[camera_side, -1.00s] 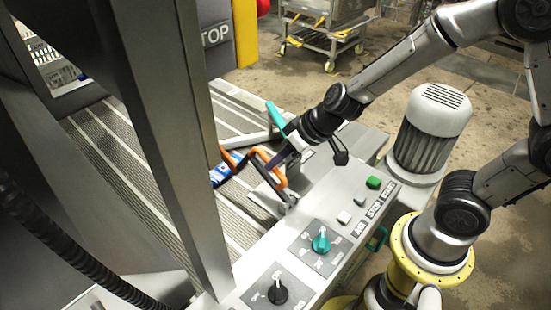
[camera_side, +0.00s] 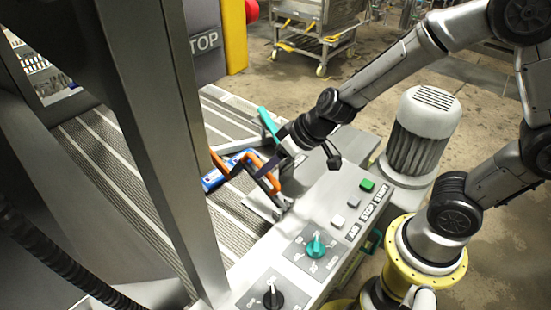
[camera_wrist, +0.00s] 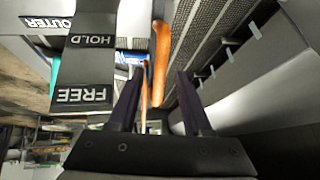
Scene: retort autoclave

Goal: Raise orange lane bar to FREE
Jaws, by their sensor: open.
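The orange lane bar (camera_side: 223,163) is a bent handle over the ribbed conveyor in the side view, beside the control panel. In the wrist view the orange bar (camera_wrist: 161,55) runs between my two fingers. My gripper (camera_wrist: 157,80) is open, with one dark finger on each side of the bar; I cannot tell whether either touches it. In the side view my gripper (camera_side: 266,168) reaches down at the bar's panel-side end. A dark plate in the wrist view carries the FREE label (camera_wrist: 84,95) nearest me and the HOLD label (camera_wrist: 91,41) farther off.
A blue item (camera_side: 213,180) lies on the conveyor (camera_side: 135,165) by the bar. A teal bar (camera_side: 268,122) stands just behind my gripper. The panel (camera_side: 322,210) carries buttons and knobs. A thick grey post (camera_side: 172,140) stands left of the work. An OUTER label (camera_wrist: 47,22) shows too.

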